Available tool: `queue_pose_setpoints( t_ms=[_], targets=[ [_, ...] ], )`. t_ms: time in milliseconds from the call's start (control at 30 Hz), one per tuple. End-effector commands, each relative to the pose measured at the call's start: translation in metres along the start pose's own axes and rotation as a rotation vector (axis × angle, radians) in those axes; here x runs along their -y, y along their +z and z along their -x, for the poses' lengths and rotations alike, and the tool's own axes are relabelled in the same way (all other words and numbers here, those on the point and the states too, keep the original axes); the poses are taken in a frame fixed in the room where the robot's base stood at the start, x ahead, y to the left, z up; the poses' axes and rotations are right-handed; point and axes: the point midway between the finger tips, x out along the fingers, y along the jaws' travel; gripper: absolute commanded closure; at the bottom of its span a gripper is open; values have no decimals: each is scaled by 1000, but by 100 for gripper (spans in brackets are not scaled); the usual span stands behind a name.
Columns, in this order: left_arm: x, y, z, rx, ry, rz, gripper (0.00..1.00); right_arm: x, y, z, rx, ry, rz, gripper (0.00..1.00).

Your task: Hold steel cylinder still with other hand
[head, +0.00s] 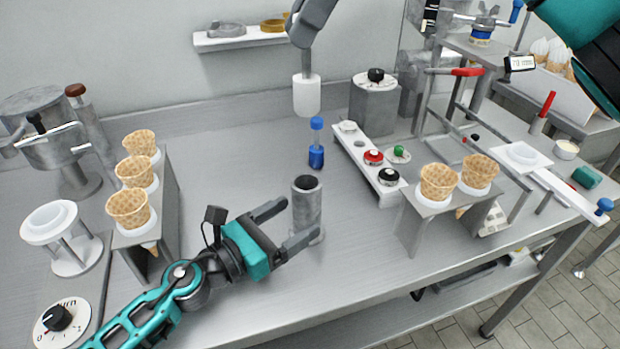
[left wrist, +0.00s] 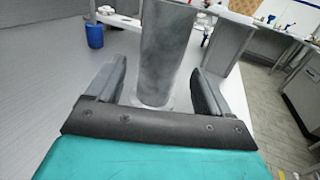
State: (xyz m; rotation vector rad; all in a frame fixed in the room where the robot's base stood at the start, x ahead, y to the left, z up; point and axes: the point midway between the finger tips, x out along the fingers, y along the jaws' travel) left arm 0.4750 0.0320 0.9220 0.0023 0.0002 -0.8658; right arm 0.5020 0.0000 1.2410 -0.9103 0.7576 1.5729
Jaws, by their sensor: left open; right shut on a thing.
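The steel cylinder (head: 307,208) stands upright and open-topped on the steel worktop. My left gripper (head: 298,219) is open, low over the worktop, with its fingers on either side of the cylinder. In the left wrist view the cylinder (left wrist: 165,55) rises between the two open fingers (left wrist: 158,88), with a visible gap on the left side and a narrower one on the right. My right gripper (head: 308,30) shows only partly at the top edge. It is shut on the stem of a white plunger-like tool (head: 306,97), held in the air above and behind the cylinder.
A blue-capped bottle (head: 316,145) stands just behind the cylinder. A white strip with colored knobs (head: 368,160) lies to the right. Cone stands hold wafer cones on the left (head: 130,208) and right (head: 437,184). Bare worktop lies in front of the cylinder.

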Motion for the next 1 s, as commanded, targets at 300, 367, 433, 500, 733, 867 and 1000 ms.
queue_pose_setpoints(
  t_ms=[300,367,433,500,733,867,1000],
  targets=[
    [0,0,-50,2,1,2,19,0,0,0,1,0,0,100],
    [0,0,-54,1,1,3,19,0,0,0,1,0,0,100],
    [0,0,-58,1,1,2,19,0,0,0,1,0,0,100],
    [0,0,-59,1,1,2,19,0,0,0,1,0,1,100],
    [0,0,-60,0,1,2,19,0,0,0,1,0,1,100],
    [0,0,-60,1,1,2,30,0,0,0,0,0,1,100],
    [0,0,-60,1,1,2,43,0,0,0,0,0,1,100]
  ],
)
